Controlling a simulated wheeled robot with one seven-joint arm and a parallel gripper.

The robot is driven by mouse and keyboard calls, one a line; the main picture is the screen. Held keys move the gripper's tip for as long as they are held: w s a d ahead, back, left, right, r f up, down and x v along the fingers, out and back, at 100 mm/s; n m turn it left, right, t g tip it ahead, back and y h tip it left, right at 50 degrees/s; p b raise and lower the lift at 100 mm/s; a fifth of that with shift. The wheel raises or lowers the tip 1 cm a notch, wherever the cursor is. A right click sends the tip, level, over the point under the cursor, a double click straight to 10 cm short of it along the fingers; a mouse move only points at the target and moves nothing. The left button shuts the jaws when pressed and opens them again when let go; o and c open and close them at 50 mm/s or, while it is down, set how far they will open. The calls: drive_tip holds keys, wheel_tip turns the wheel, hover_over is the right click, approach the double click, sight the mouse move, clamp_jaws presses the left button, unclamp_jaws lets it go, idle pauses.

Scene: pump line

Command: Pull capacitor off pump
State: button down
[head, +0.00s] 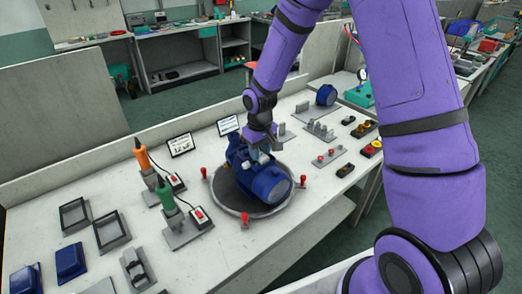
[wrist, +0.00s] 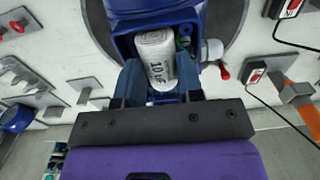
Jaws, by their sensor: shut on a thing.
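The blue pump (head: 268,183) lies on a dark round turntable (head: 229,201) in the head view. In the wrist view the pump's open blue box (wrist: 125,46) faces my gripper. The capacitor (wrist: 156,52), a pale cylinder with dark print, is inside this box. My gripper (wrist: 160,82) has one finger on each side of the capacitor's near end and is shut on it. In the head view my gripper (head: 263,142) is at the top of the pump, and the capacitor is too small to make out clearly.
Red knobs (head: 245,222) stand around the turntable. Grey fixtures (head: 320,131) and another blue motor part (head: 326,95) stand behind.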

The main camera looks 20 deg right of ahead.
drive_tip(key=c, duration=1.4)
unclamp_jaws()
drive_tip(key=c, duration=0.3)
drive_tip(key=shift+d+r, duration=0.1)
drive_tip(key=shift+r, duration=2)
